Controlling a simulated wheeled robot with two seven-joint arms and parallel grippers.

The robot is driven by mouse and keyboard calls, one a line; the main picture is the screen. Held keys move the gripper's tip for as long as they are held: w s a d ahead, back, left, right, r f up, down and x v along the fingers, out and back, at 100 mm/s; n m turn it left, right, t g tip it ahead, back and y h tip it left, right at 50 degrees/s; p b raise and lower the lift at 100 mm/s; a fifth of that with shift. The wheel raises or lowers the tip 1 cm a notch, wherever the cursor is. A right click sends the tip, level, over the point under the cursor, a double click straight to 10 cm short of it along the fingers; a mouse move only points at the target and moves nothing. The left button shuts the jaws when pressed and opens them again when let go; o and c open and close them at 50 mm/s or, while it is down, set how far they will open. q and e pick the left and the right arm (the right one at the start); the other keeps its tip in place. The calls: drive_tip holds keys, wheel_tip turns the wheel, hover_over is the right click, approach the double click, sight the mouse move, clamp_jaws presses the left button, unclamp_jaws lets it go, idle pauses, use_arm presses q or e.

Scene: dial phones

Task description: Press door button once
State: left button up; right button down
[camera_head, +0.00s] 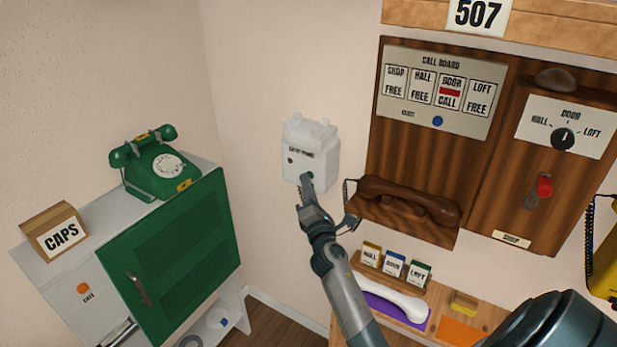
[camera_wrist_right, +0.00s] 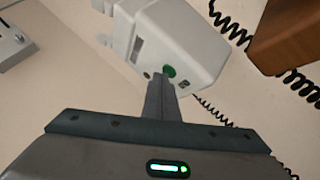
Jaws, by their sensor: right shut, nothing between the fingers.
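A white wall-mounted box (camera_head: 311,151) with a small dark label hangs on the wall left of the wooden call panel. A round green button (camera_wrist_right: 169,71) sits on its face; in the head view the green button (camera_head: 309,175) shows just above my fingertips. My right gripper (camera_head: 306,184) is shut and empty, its tips at the lower part of the box. In the right wrist view the gripper's tips (camera_wrist_right: 160,77) are right beside the button; whether they touch it I cannot tell. The call board (camera_head: 437,90) shows "DOOR CALL" with a red bar. My left gripper is not in view.
A brown handset (camera_head: 410,199) rests on the wooden panel, with a coiled cord beside my gripper. Below are the small labelled boxes (camera_head: 394,265) and a white handset (camera_head: 392,299). A green phone (camera_head: 157,163) stands on the left cabinet (camera_head: 170,264). The wall left of the box is clear.

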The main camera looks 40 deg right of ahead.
drive_tip(key=shift+s+a, duration=0.1)
drive_tip(key=shift+a, duration=0.1)
drive_tip(key=shift+s+a, duration=0.25)
drive_tip(key=shift+a, duration=0.3)
drive_tip(key=shift+a, duration=0.1)
drive_tip(key=shift+s+a, duration=0.3)
drive_tip(key=shift+a, duration=0.45)
drive_tip(key=shift+s+a, duration=0.35)
drive_tip(key=shift+a, duration=0.4)
drive_tip(key=shift+s+a, duration=0.3)
drive_tip(key=shift+a, duration=0.45)
